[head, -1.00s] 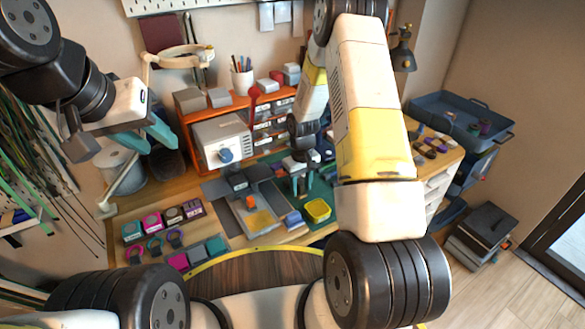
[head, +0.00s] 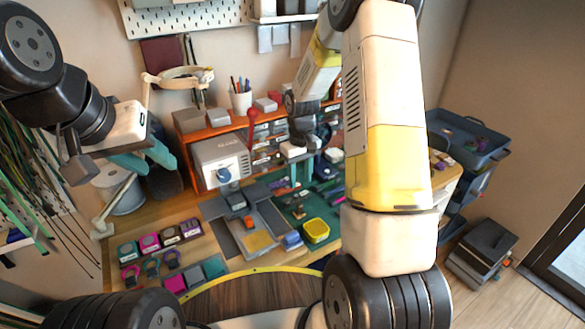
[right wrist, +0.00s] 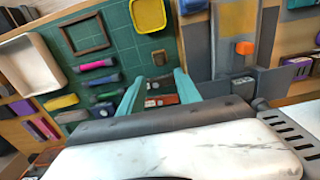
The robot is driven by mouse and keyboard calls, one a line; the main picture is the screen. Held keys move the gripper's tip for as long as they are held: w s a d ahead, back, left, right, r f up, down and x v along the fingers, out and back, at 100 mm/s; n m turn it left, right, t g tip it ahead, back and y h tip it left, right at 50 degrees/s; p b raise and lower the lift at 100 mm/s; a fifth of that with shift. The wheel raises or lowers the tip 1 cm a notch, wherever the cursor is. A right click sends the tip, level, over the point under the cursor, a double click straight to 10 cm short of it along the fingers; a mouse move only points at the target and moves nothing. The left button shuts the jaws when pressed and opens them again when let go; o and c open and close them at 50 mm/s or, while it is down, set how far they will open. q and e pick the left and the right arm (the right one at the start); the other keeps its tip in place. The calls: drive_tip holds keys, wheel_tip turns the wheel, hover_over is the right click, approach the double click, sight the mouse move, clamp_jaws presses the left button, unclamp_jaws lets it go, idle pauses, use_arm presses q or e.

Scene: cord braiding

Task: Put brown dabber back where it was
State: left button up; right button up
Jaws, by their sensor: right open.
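My right gripper (head: 300,176) is open and empty, low over the green mat (head: 290,202). In the right wrist view its two teal fingers (right wrist: 157,90) are spread, with small red and grey pieces (right wrist: 162,101) on the mat between and beyond them. I cannot tell which, if any, is the brown dabber. My left gripper (head: 152,165) is open and empty, raised at the left, away from the mat.
A row of coloured ink pads (head: 149,242) stands at the bench's front left. A yellow dish (head: 316,230) and a grey press plate (head: 255,232) are near the front. An orange drawer rack (head: 215,128) stands behind. A white tray (right wrist: 31,64) shows in the right wrist view.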

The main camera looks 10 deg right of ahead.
wheel_tip(320, 180, up, 10)
drive_tip(key=s+t, duration=0.1)
drive_tip(key=s, duration=0.2)
drive_tip(key=s+a+r+m+t+y, duration=0.1)
drive_tip(key=s+r+t, duration=0.1)
drive_tip(key=s+r, duration=0.6)
drive_tip(key=s+a+r+m+t+y, duration=0.1)
drive_tip(key=s+r+m+t, duration=0.1)
drive_tip(key=s+r, duration=0.6)
drive_tip(key=s+t, duration=0.1)
drive_tip(key=s, duration=0.4)
drive_tip(key=shift+r, duration=0.4)
